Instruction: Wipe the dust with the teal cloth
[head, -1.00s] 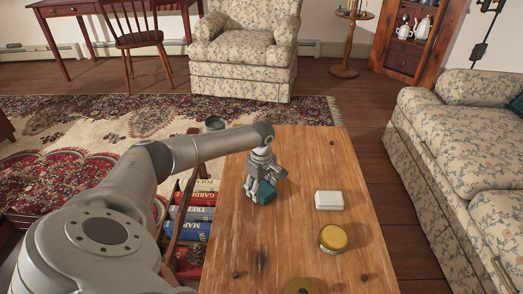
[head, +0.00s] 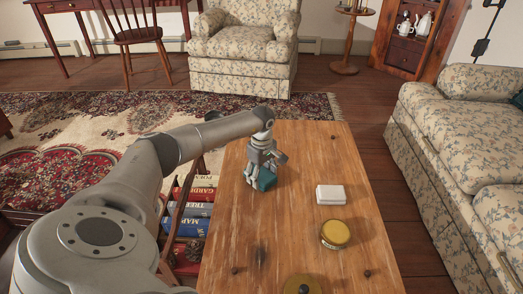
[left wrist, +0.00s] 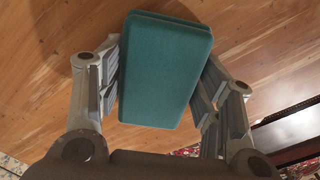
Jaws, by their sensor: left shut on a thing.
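The teal cloth (head: 266,181), a thick folded block, is in my left gripper (head: 258,179) over the far half of the wooden table. In the left wrist view the teal cloth (left wrist: 165,70) sits between the two fingers of my left gripper (left wrist: 160,95), which are shut on its sides. I cannot tell whether its underside touches the wood. A dark smudge (head: 260,256) shows on the near part of the tabletop; I cannot tell whether it is dust or a mark in the wood. My right gripper is not in view.
The wooden table (head: 300,160) also bears a white block (head: 331,195), a yellow-lidded tin (head: 335,233) and a round brass-coloured thing (head: 302,285) at the near edge. Books (head: 195,210) stand left of it. A floral sofa (head: 460,150) is right. The table's far end is clear.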

